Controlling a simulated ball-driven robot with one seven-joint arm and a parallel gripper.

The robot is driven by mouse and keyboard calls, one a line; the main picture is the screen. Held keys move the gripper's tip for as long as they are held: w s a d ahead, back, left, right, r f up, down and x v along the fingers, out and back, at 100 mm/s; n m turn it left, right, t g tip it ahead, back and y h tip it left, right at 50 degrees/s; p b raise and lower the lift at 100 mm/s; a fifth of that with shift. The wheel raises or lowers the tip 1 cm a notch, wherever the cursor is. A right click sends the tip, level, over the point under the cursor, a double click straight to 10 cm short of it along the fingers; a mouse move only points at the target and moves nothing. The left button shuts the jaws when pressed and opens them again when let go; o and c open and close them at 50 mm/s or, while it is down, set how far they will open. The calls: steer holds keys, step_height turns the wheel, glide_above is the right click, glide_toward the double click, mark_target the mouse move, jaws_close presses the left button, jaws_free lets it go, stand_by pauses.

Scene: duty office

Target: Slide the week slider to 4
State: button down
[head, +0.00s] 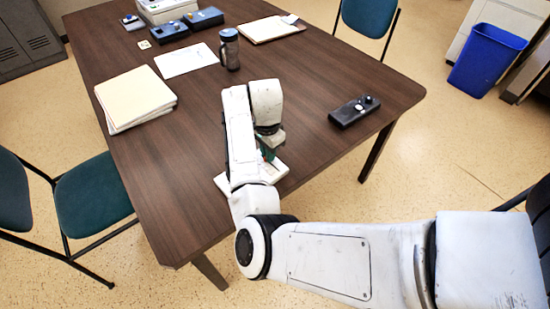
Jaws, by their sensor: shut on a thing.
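A flat white panel (281,169) lies near the front edge of the dark wooden table, partly covered by my arm. A green part shows above it beside my wrist. My gripper (268,153) points down at the panel and is mostly hidden behind my own arm links. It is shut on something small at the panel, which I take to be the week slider. The slider itself, its scale and its numbers are hidden or too small to read.
A black control box (354,111) lies right of my gripper. Folders (135,97), paper (186,60), a dark bottle (230,50) and a clipboard (270,29) are further back on the table (300,75). Chairs and a blue bin (487,60) stand around it.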

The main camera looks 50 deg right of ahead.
steer(key=shift+w, duration=0.2)
steer(key=c, duration=1.2)
jaws_free()
steer(key=shift+o, duration=0.2)
step_height(320, 180, up, 11)
steer(key=shift+f, duration=0.1)
